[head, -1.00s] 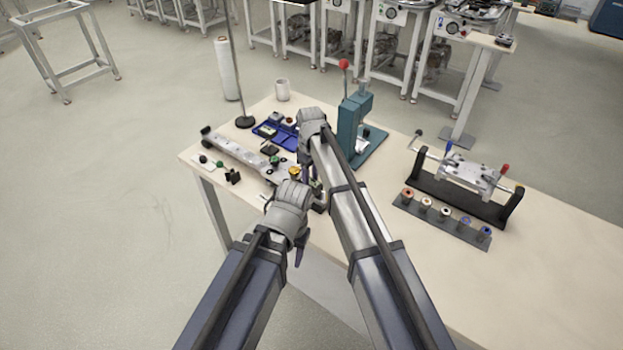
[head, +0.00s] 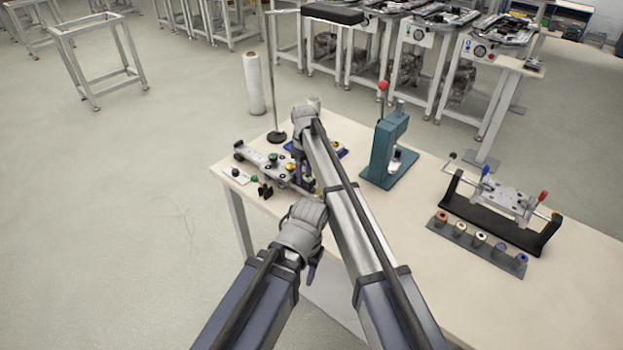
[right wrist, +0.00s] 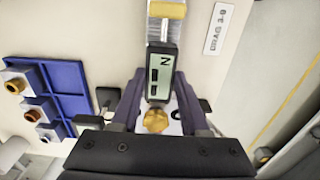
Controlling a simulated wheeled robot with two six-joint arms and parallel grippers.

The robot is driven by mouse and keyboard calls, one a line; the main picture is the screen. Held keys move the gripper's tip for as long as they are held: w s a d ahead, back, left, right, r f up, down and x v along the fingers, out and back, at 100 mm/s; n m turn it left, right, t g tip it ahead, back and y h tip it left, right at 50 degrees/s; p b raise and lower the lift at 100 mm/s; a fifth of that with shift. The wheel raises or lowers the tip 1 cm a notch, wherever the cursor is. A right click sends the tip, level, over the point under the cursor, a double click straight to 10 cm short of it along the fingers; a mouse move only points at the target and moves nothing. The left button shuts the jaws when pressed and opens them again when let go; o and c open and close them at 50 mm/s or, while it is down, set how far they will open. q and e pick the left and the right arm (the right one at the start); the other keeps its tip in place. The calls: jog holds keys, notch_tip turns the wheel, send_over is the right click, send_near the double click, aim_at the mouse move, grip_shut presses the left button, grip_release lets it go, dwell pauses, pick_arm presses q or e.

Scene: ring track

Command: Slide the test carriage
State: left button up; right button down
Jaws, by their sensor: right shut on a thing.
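A long pale metal rail (head: 252,154) lies along the bench's left edge, with knobbed parts on it. In the right wrist view a block with a digital readout (right wrist: 160,75), likely the test carriage, sits on a ruled bar, with a gold knob (right wrist: 155,120) just below it. My right gripper (head: 302,170) reaches down at the rail's near part; its two fingers, also in the right wrist view (right wrist: 159,88), are closed on either side of the readout block. My left gripper (head: 312,272) hangs by the bench's front edge, clear of the rail; its opening is hidden.
A blue tray (right wrist: 66,75) with small parts lies beside the rail. A green press (head: 386,152) stands right of my right arm. A fixture with black ends (head: 490,218) and a strip of several bushings (head: 478,245) lie farther right. A thin stand (head: 272,90) rises behind the rail.

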jog(key=shift+c, duration=2)
grip_release()
notch_tip(320, 180, up, 8)
jog(key=p, duration=0.8)
jog(key=shift+f, duration=0.1)
